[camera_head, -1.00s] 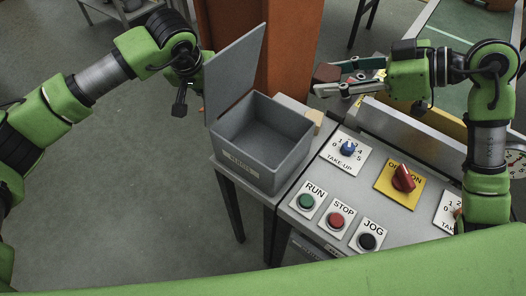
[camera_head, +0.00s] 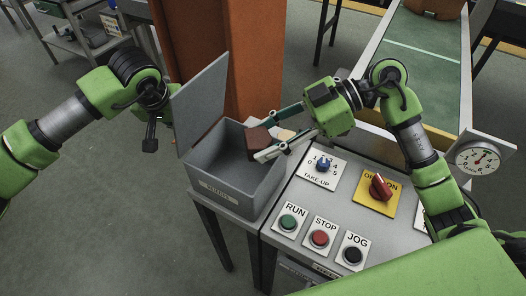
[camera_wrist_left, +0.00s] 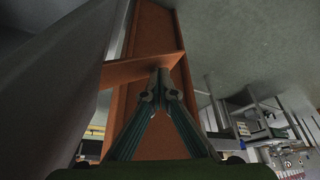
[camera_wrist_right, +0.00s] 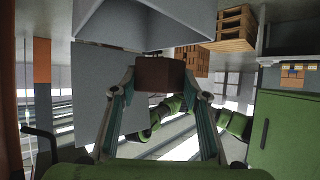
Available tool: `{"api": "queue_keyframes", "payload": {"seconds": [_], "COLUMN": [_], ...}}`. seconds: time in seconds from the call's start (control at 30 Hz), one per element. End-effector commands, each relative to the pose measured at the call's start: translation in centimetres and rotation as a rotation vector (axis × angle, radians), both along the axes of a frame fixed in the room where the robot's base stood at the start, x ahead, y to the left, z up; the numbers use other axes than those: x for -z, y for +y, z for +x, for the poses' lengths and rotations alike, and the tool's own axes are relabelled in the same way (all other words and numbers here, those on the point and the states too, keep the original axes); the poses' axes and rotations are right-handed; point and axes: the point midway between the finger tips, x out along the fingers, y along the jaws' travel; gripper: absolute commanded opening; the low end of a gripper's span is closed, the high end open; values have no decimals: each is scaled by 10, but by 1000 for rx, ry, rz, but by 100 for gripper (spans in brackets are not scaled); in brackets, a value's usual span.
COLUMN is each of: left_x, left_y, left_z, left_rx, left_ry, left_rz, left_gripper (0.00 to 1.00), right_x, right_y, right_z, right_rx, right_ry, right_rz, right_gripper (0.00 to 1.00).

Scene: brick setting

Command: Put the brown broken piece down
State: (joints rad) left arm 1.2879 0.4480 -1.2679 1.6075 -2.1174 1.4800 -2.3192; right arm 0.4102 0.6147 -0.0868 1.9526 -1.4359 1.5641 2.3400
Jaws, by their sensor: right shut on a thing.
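The brown broken piece (camera_head: 262,142) is held between the fingers of my right gripper (camera_head: 268,140), at the upper right part of the open grey box (camera_head: 236,190). In the right wrist view the piece (camera_wrist_right: 160,74) sits between both fingertips. I cannot tell how far it is above the box floor. The box's lid (camera_head: 200,104) stands up at the left. My left gripper (camera_head: 151,140) is left of the lid, seen mostly from behind. In the left wrist view its fingertips (camera_wrist_left: 160,78) meet with nothing between them.
A control panel with RUN, STOP and JOG buttons (camera_head: 320,238), a blue knob (camera_head: 323,165) and a red switch (camera_head: 381,187) lies right of the box. An orange column (camera_head: 228,60) stands behind the box. A gauge (camera_head: 477,160) and a conveyor (camera_head: 420,60) are at the right.

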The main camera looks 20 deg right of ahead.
Motion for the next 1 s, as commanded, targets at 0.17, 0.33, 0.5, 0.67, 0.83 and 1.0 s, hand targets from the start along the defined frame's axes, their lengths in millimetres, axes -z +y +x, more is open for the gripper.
{"api": "queue_keyframes", "payload": {"seconds": [0.17, 0.33, 0.5, 0.67, 0.83, 1.0], "left_x": [1, 0, 0, 0, 0, 0], "left_y": [0, 0, 0, 0, 0, 0], "left_z": [0, 0, 0, 0, 0, 0], "left_rx": [0, 0, 0, 0, 0, 0], "left_ry": [1, 1, 1, 1, 1, 1], "left_rz": [0, 0, 0, 0, 0, 0], "left_gripper": [0, 0, 0, 0, 0, 0], "right_x": [19, 38, 38, 41, 46, 50], "right_y": [0, 0, 0, 0, 0, 0], "right_z": [-1, 0, 0, 0, 0, 0], "right_rx": [1, 1, 1, 2, 0, 1], "right_ry": [4, 2, 0, 1, 1, 0], "right_rz": [2, 0, -1, -1, -1, 0], "right_gripper": [20, 20, 20, 20, 20, 20]}}
